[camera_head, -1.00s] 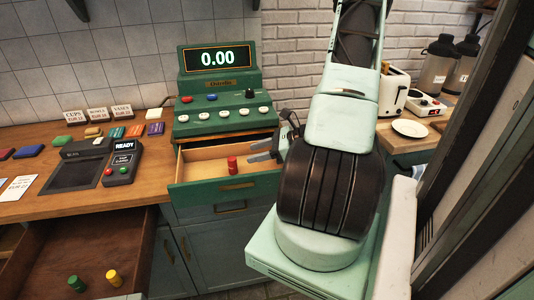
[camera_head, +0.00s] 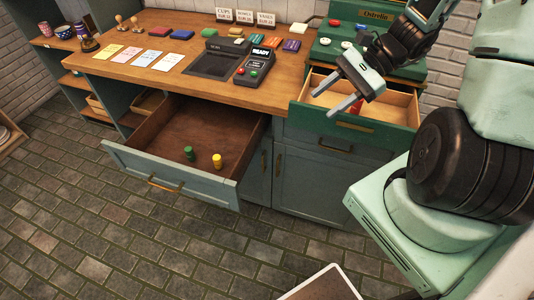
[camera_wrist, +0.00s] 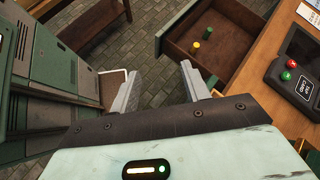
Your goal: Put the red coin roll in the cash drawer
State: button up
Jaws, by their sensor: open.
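The red coin roll (camera_head: 359,104) stands inside the open cash drawer (camera_head: 354,130), the green-fronted drawer under the register. It is partly hidden by my gripper in the head view. My gripper (camera_head: 324,104) is open and empty. Its two grey fingers reach out over the left part of the cash drawer and its front edge, apart from the roll. In the wrist view the open fingers (camera_wrist: 161,66) have nothing between them, and the red roll does not show.
A large lower drawer (camera_head: 175,185) stands open at left, holding a green roll (camera_head: 189,153) and a yellow roll (camera_head: 217,160). A card terminal (camera_head: 256,68) and coloured pads lie on the wooden counter (camera_head: 185,20). The tiled floor (camera_head: 90,210) is clear in front.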

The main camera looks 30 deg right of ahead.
jog(key=s+a+r+n+h, duration=0.2)
jog(key=s+a+n+h, duration=0.1)
jog(key=a+n, duration=0.4)
jog(key=s+a+r+n+g+h, duration=0.1)
jog(key=s+a+r+n+h, duration=0.1)
jog(key=s+a+n, duration=0.3)
jog(key=s+a+r+n+g+h, duration=0.1)
jog(key=s+a+r+n+h, duration=0.1)
jog(key=a+n, duration=0.9)
jog(key=s+n+h, duration=0.1)
jog(key=h, duration=0.1)
jog(key=shift+s+n+h, duration=0.3)
jog(key=shift+s+n, duration=0.1)
jog(key=shift+a+r, duration=0.1)
